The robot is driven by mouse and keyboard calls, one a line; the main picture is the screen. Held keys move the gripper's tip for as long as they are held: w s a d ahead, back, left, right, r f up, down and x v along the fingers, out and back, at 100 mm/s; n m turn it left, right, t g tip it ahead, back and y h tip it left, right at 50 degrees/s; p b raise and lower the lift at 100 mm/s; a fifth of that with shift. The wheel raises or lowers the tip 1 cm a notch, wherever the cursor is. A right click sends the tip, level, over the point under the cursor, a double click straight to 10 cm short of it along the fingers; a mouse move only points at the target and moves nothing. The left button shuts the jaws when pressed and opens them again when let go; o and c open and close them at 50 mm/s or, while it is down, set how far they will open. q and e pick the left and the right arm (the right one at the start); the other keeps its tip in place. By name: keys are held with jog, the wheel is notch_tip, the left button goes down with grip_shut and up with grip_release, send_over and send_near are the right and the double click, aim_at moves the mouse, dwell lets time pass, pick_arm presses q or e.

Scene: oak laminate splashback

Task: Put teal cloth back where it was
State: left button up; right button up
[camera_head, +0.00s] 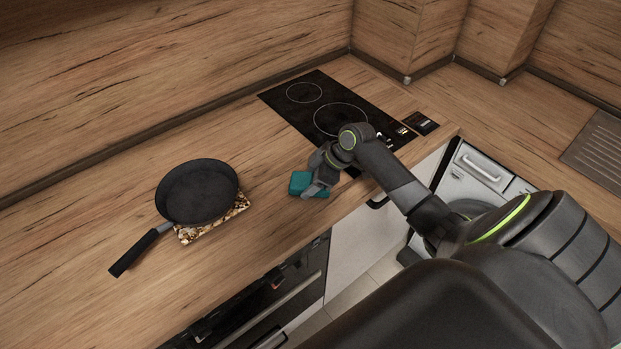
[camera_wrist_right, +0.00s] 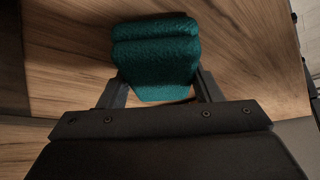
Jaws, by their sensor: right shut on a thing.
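The teal cloth (camera_head: 300,182) is a small folded pad on or just above the wooden counter, left of the hob's near end; I cannot tell whether it touches the wood. My right gripper (camera_head: 316,190) is shut on it, coming in from the right. In the right wrist view the cloth (camera_wrist_right: 155,55) sits between the two fingers of my right gripper (camera_wrist_right: 158,92) and sticks out beyond them, with wood grain behind it. My left gripper is not in view.
A black frying pan (camera_head: 197,192) stands partly on a patterned mat (camera_head: 213,222) at the left, its handle toward the front. A black hob (camera_head: 322,103) lies behind my gripper. The counter between pan and cloth is clear. A drawer-front washing machine (camera_head: 478,172) stands below, right.

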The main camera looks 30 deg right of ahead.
jog(key=shift+f, duration=0.2)
jog(key=o, duration=0.9)
jog(key=shift+o, duration=0.2)
jog(key=shift+r, duration=0.2)
jog(key=b+v, duration=0.2)
jog(key=v, duration=1)
jog(key=shift+b, duration=0.4)
